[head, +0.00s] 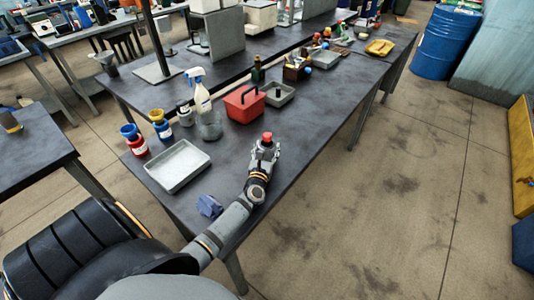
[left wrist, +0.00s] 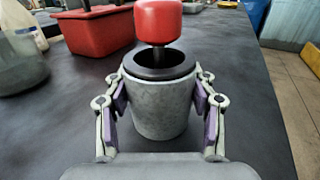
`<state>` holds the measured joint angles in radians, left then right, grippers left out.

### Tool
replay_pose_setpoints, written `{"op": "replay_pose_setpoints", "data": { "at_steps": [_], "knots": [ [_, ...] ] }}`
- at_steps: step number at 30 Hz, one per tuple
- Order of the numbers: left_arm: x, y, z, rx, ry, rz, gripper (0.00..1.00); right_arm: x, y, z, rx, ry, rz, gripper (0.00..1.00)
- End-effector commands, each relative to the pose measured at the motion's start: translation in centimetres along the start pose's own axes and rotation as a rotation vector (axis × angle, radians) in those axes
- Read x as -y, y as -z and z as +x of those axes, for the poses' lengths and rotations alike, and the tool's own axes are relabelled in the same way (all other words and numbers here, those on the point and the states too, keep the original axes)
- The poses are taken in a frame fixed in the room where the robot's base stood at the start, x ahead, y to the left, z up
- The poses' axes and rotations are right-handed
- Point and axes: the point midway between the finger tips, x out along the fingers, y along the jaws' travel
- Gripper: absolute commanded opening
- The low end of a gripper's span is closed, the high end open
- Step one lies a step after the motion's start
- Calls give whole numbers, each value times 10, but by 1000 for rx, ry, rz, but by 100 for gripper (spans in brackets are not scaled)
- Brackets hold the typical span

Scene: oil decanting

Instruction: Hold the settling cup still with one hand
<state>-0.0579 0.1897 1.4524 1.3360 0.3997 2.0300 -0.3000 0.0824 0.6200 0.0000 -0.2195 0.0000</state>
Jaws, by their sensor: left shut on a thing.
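The settling cup (left wrist: 158,112) is a grey tapered cup with a dark inner rim, standing upright in the left wrist view. A red knob (left wrist: 158,22) on a thin stem rises from its opening. My left gripper (head: 264,150) is shut on the cup, one finger on each side of its wall. In the head view the red knob (head: 267,136) shows just beyond the gripper, which hides most of the cup. The cup is at the bench's right front part. My right gripper is in neither view.
On the dark bench (head: 310,120), a grey tray (head: 178,165) and a blue crumpled cloth (head: 209,206) lie to the left. A red box (head: 244,105), a glass jar (head: 209,126) and a spray bottle (head: 201,97) stand behind. The bench's right edge is close.

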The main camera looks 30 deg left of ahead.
Motion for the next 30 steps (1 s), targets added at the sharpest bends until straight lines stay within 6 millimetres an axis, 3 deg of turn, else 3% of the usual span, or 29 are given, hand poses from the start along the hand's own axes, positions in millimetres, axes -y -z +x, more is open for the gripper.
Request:
{"op": "replay_pose_setpoints", "data": {
  "at_steps": [7,12,19,24,30],
  "knots": [
    [0,-9,0,3,0,0,13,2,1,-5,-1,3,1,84],
    [0,-39,0,5,1,-2,13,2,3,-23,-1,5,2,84],
    [18,-97,-48,2,1,-6,13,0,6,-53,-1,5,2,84],
    [33,-111,-92,0,-2,-6,13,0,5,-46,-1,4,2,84],
    [45,-125,-123,1,0,-5,13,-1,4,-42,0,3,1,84]
  ]
}}
